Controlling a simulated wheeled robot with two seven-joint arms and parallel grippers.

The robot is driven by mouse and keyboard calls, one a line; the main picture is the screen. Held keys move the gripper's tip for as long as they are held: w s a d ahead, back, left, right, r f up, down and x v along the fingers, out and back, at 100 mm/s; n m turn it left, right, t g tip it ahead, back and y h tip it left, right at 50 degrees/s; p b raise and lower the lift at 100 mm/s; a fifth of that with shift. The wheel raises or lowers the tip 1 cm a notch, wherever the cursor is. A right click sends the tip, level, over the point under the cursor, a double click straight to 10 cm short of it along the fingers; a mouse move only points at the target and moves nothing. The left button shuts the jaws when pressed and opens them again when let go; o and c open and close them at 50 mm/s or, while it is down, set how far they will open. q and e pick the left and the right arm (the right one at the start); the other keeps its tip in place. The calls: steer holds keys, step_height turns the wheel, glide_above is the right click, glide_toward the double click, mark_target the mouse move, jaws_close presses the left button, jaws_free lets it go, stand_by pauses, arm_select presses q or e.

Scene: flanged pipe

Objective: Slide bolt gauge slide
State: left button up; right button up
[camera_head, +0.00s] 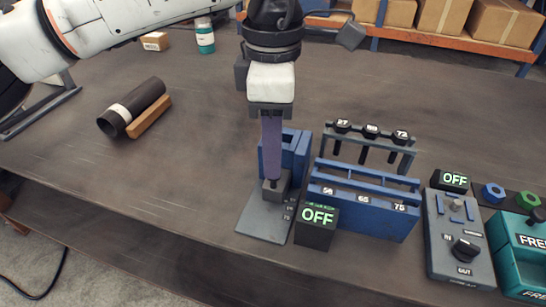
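The bolt gauge appears to be the unit with a grey base plate (262,222), a blue block (297,150) at its back and a grey slide block (282,190). A black display (317,226) reading "OFF" in green stands at its right front. My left gripper (272,174) points straight down over the gauge, in front of the blue block. Its purplish finger shape ends at a small dark part on top of the slide block. The fingers line up edge-on, so their gap is hidden, and I cannot tell whether they grip it. My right gripper is out of view.
Right of the gauge stand a blue slotted rack (365,205) and a grey rack (369,147) with several black-capped bolts. A grey switch box (459,243) and a teal box (520,262) are further right. A black pipe (131,107) lies at left. The left tabletop is mostly clear.

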arm_select(q)
steer(key=shift+f, duration=1.55)
steer(key=shift+c, duration=0.4)
jaws_close()
